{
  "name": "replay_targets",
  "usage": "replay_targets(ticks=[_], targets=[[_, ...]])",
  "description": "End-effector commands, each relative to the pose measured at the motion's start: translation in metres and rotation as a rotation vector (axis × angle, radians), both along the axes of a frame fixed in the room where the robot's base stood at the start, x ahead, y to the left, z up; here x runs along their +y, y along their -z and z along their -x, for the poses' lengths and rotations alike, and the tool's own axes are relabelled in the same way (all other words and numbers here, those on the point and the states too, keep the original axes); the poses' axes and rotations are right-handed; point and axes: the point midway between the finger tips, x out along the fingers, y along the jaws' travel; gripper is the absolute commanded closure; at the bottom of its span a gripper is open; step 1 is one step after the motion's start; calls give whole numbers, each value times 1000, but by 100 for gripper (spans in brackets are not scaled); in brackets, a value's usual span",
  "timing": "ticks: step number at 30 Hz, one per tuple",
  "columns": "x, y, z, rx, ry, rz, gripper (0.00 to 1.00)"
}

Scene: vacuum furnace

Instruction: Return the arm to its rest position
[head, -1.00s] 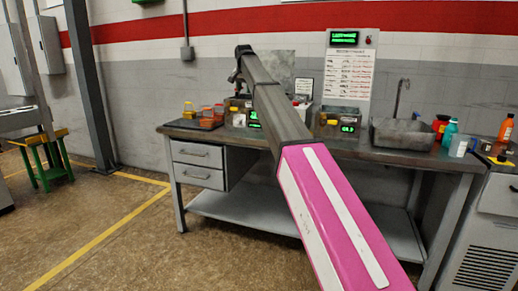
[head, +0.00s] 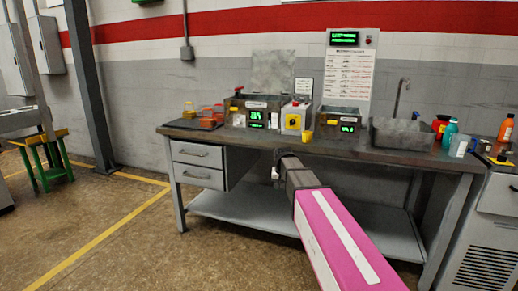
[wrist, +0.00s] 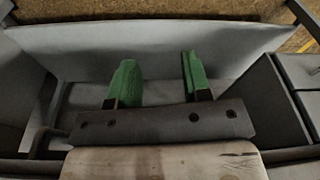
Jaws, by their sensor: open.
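My pink and dark arm (head: 345,240) reaches from the lower right of the head view toward the front of the workbench. Its end is low, in front of the bench edge and above the grey lower shelf. My gripper (wrist: 158,80) shows in the wrist view with two green fingers apart and nothing between them. Below the fingers lies a grey surface that looks like the lower shelf (wrist: 230,42). In the head view the gripper's fingers are hidden behind the arm.
The workbench (head: 360,148) carries a device with a green display (head: 257,115), a yellow-knobbed box (head: 294,120), another display unit (head: 338,122), a sink (head: 398,135) and several bottles. Drawers (head: 198,165) are under its left side.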

Motion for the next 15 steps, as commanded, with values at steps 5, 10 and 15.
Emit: replay_targets(ticks=[5,10,15], targets=[[-33,64,84,55,-41,6,56],[-57,112,158,103,-82,6,56],[-74,143,220,143,-116,3,56]])
